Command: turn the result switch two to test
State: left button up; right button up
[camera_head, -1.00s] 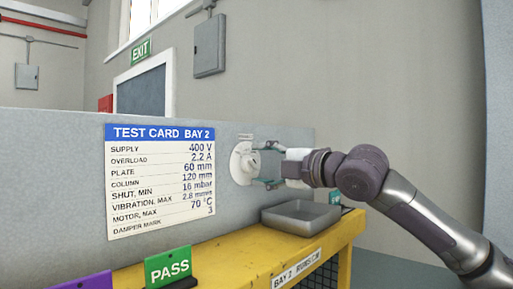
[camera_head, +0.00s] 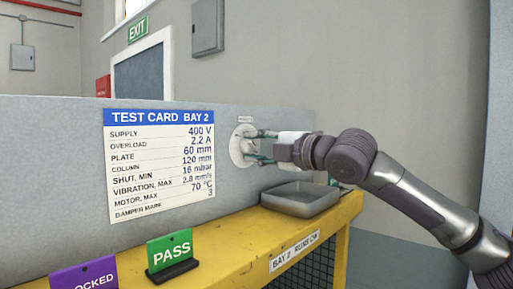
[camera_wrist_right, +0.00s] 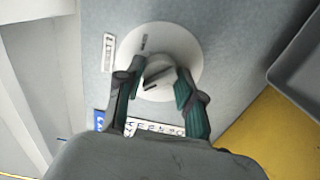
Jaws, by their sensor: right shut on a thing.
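The result switch (camera_head: 242,146) is a round white dial plate with a raised knob, on the grey panel to the right of the test card. In the right wrist view the dial plate (camera_wrist_right: 190,50) and its knob (camera_wrist_right: 158,74) show between the fingers. My right gripper (camera_head: 259,147) is at the switch, with its fingers shut on the knob; it also shows in the right wrist view (camera_wrist_right: 155,82). Dark marks show on the plate and knob, but the lettering is too small to read. My left gripper is not in view.
A grey metal tray (camera_head: 301,206) lies on the yellow bench (camera_head: 235,242) below my right gripper. A green PASS sign (camera_head: 170,250) and a purple sign (camera_head: 84,278) stand at the front left. The test card (camera_head: 160,165) is on the grey panel (camera_head: 50,190).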

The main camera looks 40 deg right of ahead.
jog(key=shift+m, duration=0.3)
jog(key=m+p, duration=0.1)
jog(key=m, duration=0.2)
jog(key=shift+m, duration=2.6)
jog(key=o, duration=1.2)
jog(key=shift+c, duration=0.2)
